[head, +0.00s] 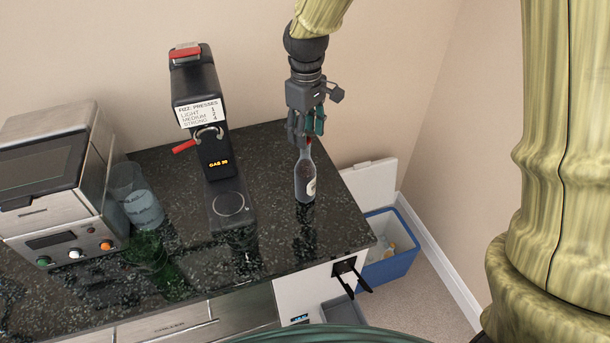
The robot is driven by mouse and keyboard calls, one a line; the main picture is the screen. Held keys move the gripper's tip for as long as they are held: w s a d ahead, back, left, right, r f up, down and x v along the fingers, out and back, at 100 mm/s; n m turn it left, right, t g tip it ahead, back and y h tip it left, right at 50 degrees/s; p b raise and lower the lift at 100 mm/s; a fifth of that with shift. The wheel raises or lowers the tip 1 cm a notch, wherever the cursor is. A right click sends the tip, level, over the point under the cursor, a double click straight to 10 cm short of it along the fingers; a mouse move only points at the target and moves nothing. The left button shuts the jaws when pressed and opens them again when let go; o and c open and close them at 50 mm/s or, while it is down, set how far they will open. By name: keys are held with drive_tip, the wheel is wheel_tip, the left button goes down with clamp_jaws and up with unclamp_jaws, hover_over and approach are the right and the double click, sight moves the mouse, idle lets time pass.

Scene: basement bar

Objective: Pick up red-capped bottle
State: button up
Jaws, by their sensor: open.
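The red-capped bottle (304,178) stands upright on the dark speckled counter near its right end. It is greyish and see-through, with a pale label on its right side. A little red shows at its top, and most of the cap is hidden by my gripper. My gripper (305,138) points down over the bottle from above, its fingers open around or just in front of the bottle's top. I cannot tell whether a finger touches the bottle.
A black fizz press (200,115) with a red handle stands left of the bottle. Clear tumblers (136,197) and a steel machine (55,190) stand farther left. The wall is close behind. A blue cooler (388,262) sits on the floor beyond the counter's right end (358,215).

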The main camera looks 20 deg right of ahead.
drive_tip(key=shift+s+f+p, duration=0.1)
drive_tip(key=shift+f+p, duration=0.35)
drive_tip(key=shift+p, duration=0.05)
drive_tip(key=p, duration=0.2)
hover_over(305, 170)
drive_tip(key=w, duration=0.2)
drive_tip(key=shift+d+f, duration=0.2)
drive_tip(key=shift+f, duration=0.95)
drive_tip(key=shift+d+f, duration=0.15)
drive_tip(key=shift+f, duration=0.95)
clamp_jaws()
